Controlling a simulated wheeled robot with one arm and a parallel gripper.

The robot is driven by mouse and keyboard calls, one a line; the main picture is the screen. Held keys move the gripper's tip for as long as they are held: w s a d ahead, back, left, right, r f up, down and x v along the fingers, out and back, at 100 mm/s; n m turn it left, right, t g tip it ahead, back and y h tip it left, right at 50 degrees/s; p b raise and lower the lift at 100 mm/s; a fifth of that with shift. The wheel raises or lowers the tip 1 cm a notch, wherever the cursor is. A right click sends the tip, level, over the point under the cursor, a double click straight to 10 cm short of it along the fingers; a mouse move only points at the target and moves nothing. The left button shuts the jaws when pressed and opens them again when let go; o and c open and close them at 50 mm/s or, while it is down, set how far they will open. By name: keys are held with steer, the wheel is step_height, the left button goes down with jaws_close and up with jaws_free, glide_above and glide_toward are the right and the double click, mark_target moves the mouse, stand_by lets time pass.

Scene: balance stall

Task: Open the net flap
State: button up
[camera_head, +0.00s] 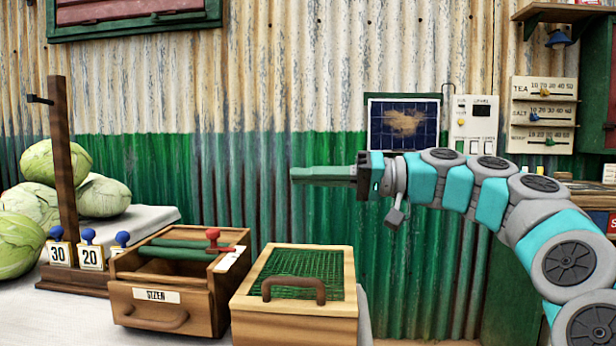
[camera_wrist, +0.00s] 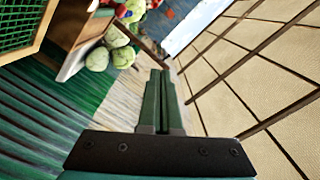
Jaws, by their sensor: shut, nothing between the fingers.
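The net flap (camera_head: 307,265) is a green mesh panel in a pale wooden frame on top of a wooden box (camera_head: 295,322). It lies flat and looks closed. A brown curved handle (camera_head: 293,284) stands at its front edge. Part of the green mesh also shows at the upper left of the wrist view (camera_wrist: 20,22). My gripper (camera_head: 293,175) is shut and empty. It points left in the head view, above and behind the box, apart from the flap. In the wrist view its green fingers (camera_wrist: 158,75) are pressed together.
Left of the box stands a wooden box with a drawer (camera_head: 160,312), a green roller and a red knob (camera_head: 213,234). Further left are a wooden post (camera_head: 62,150), numbered blue-knobbed weights (camera_head: 91,252) and cabbages (camera_head: 100,197). A corrugated wall (camera_head: 240,150) runs behind. The air above the flap is clear.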

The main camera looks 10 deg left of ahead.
steer(key=o, duration=0.7)
steer(key=d, duration=0.7)
steer(key=shift+w+d, duration=0.25)
steer(key=shift+d, duration=0.15)
